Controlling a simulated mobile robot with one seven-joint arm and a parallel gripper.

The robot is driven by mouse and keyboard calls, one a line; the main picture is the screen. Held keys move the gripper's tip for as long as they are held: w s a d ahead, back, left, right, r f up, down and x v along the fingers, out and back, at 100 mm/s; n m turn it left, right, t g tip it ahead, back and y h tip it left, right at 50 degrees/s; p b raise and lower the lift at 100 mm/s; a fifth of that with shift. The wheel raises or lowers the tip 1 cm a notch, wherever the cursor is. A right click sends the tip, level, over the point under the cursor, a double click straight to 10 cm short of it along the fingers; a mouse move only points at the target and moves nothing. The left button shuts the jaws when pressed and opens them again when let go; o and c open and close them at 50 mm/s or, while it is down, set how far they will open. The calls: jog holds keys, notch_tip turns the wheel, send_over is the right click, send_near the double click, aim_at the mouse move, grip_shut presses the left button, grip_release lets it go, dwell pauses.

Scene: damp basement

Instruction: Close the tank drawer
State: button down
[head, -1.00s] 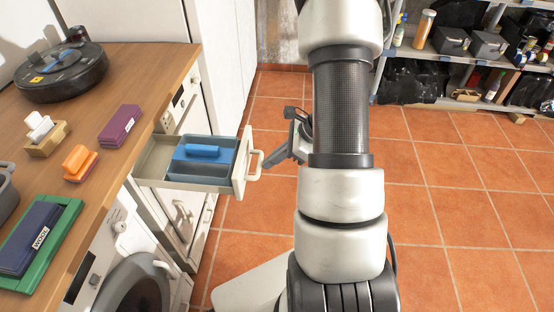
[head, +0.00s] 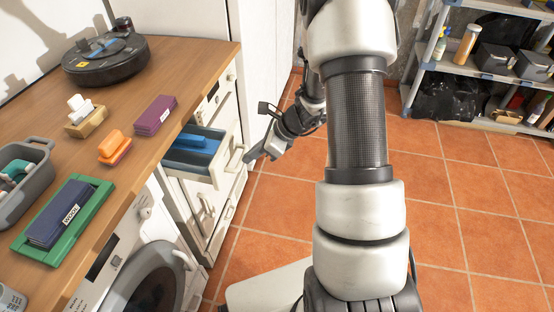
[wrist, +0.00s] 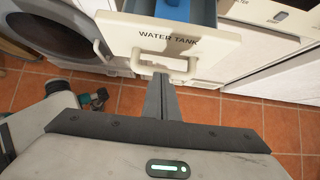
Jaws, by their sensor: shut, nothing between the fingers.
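The tank drawer (head: 226,160) is part-way out of the white cabinet under the wooden counter. Its cream front reads WATER TANK in the wrist view (wrist: 205,38) and carries a loop handle (wrist: 168,60). A blue insert (head: 194,141) lies inside the drawer. My gripper (head: 250,158) is shut and empty, with its tips at the drawer front by the handle. In the wrist view the closed fingers (wrist: 161,80) point at the handle's lower bar; I cannot tell whether they touch it.
The wooden counter (head: 185,78) holds a robot vacuum (head: 105,62), a purple block (head: 155,115), an orange sponge (head: 114,145) and a grey basket (head: 38,160). A washing machine (head: 150,270) stands below. Shelves (head: 470,70) are at back right. The tiled floor (head: 455,210) is clear.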

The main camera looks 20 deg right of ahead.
aim_at(204, 144)
jog(key=w+a, duration=0.3)
jog(key=a, duration=0.1)
jog(key=w+a+p, duration=0.1)
jog(key=w+a, duration=0.1)
jog(key=a, duration=0.2)
jog(key=w+a, duration=0.3)
jog(key=a, duration=0.2)
jog(key=shift+w, duration=0.35)
jog(key=shift+d, duration=0.1)
